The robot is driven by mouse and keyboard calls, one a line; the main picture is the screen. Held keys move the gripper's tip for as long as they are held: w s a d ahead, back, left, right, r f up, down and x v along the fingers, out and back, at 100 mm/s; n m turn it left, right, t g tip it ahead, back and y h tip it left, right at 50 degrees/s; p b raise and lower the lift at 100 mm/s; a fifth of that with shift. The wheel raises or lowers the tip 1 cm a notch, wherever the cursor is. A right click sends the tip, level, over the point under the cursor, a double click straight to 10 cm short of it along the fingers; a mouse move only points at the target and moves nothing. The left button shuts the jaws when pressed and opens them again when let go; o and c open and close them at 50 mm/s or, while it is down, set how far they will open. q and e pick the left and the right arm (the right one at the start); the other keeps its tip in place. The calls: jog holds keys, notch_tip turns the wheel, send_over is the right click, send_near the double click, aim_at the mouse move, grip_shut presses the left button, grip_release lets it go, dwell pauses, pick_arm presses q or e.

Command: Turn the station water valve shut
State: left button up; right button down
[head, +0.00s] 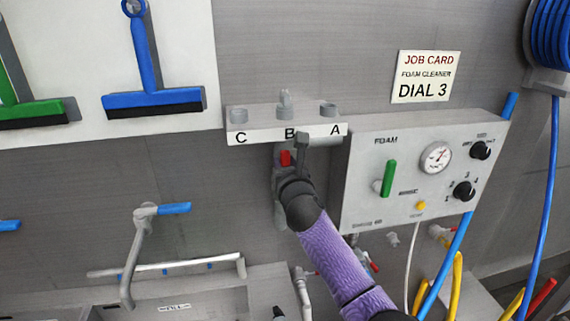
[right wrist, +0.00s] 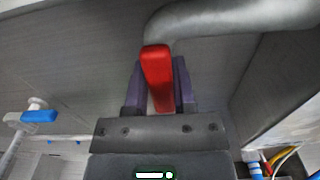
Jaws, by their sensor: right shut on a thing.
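The red valve handle (head: 285,157) is on the wall under the B position of the labelled shelf, mostly hidden behind my right arm in the head view. In the right wrist view the red handle (right wrist: 157,75) stands between the two dark fingers of my right gripper (right wrist: 159,90), and its far end reaches past them. My right gripper (head: 287,171) is shut on it. A thick grey pipe (right wrist: 225,22) runs just beyond the handle. The valve body is hidden. My left gripper is not in view.
The foam panel (head: 400,205) with a green lever (head: 389,177), gauge and knobs is close on the right. The labelled shelf (head: 260,134) juts out just above. A tap with a blue lever (head: 174,209) is at left. Hoses hang at lower right.

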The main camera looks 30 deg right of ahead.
dwell(0.7)
jog(key=s+d+f+m+b, duration=0.2)
jog(key=d+f+m, duration=0.6)
jog(key=m, duration=1)
jog(key=shift+f+b, duration=0.35)
jog(key=shift+b, duration=0.7)
jog(key=shift+s+d, duration=0.1)
jog(key=shift+c, duration=2.2)
grip_release()
